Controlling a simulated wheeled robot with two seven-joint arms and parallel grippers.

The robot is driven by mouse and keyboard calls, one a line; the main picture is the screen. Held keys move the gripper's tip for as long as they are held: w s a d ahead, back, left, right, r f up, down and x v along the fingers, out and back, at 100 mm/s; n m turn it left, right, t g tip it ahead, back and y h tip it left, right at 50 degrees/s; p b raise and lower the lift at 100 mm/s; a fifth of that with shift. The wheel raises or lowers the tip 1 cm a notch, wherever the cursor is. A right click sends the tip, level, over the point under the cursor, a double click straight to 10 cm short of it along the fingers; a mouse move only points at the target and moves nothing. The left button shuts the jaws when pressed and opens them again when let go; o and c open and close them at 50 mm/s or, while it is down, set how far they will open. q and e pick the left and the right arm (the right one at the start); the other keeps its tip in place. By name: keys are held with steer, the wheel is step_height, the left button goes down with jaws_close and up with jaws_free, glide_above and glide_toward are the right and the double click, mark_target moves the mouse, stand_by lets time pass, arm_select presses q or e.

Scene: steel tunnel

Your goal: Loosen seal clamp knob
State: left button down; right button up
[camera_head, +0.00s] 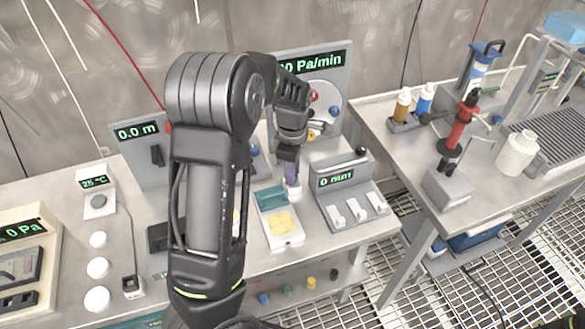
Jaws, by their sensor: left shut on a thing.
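My left arm rises from the bottom middle and bends over the bench. Its gripper (290,156) points down and is shut on a slim purple-and-white piece (292,180), just above or beside a tray with a teal block and yellow pad (281,224). Whether that piece touches the tray is unclear. Behind the gripper stands a grey panel reading "0 Pa/min" (342,84), its first digits hidden by my arm. It carries a round pale disc with a red knob (314,96), a blue knob (334,111) and a yellow one (311,135). Which is the seal clamp knob, I cannot tell. My right gripper is out of view.
A "0 mm" box (337,180) with white levers stands right of the gripper. A "0.0 m" panel (140,138) is at the left. The right table (400,160) holds bottles, a red-topped stand (460,125) and a white jug (517,152). A gap with grating separates the tables.

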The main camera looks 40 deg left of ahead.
arm_select(q)
steer(key=shift+n, duration=0.5)
steer(key=c, duration=1.1)
jaws_free()
steer(key=shift+r, duration=0.15)
step_height(320, 180, up, 8)
steer(key=shift+f, duration=0.2)
steer(key=shift+f, duration=0.1)
